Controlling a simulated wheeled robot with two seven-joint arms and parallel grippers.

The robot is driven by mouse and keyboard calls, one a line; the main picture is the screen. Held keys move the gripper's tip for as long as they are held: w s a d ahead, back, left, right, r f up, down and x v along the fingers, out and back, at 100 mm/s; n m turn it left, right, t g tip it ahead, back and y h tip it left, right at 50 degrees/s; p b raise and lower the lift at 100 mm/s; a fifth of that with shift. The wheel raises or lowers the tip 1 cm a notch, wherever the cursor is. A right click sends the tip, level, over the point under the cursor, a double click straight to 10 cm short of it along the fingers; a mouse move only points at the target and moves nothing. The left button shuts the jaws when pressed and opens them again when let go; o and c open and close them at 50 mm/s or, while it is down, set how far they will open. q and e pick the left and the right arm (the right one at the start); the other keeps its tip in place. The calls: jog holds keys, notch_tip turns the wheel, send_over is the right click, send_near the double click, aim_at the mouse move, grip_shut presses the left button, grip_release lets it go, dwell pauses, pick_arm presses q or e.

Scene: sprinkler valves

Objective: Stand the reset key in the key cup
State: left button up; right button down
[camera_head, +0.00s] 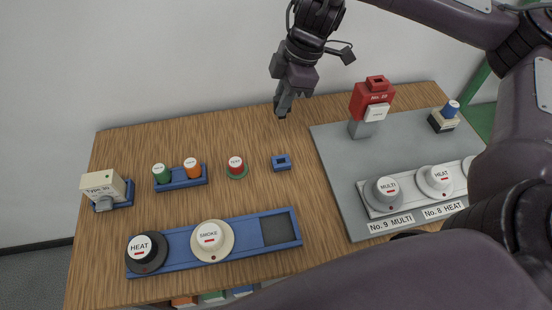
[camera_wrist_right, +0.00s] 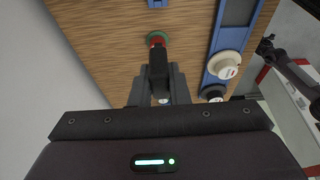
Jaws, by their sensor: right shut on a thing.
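My right gripper (camera_head: 284,103) is high over the back of the wooden table, pointing down. It is shut on a dark piece (camera_wrist_right: 158,68), apparently the reset key, which shows between the fingers in the wrist view; its lower end is partly hidden by the fingers in the head view. A small blue square holder with a dark opening, apparently the key cup (camera_head: 281,162), stands on the table below and in front of the gripper. My left gripper (camera_wrist_right: 266,47) seems to show small at the right of the wrist view, its jaws unclear.
A red cap on a green ring (camera_head: 236,168) stands left of the cup. A blue rack (camera_head: 180,181) holds green and orange caps. A long blue tray (camera_head: 180,244) carries two round detectors. A grey panel (camera_head: 340,150) with a red block (camera_head: 371,96) lies right.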

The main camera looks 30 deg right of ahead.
notch_tip(320, 180, down, 14)
jog(key=b, duration=0.5)
jog(key=shift+f, duration=0.15)
jog(key=shift+f+b, duration=0.75)
jog(key=shift+f, duration=1.1)
jog(key=shift+f, duration=0.1)
jog(key=c, duration=1.4)
grip_release()
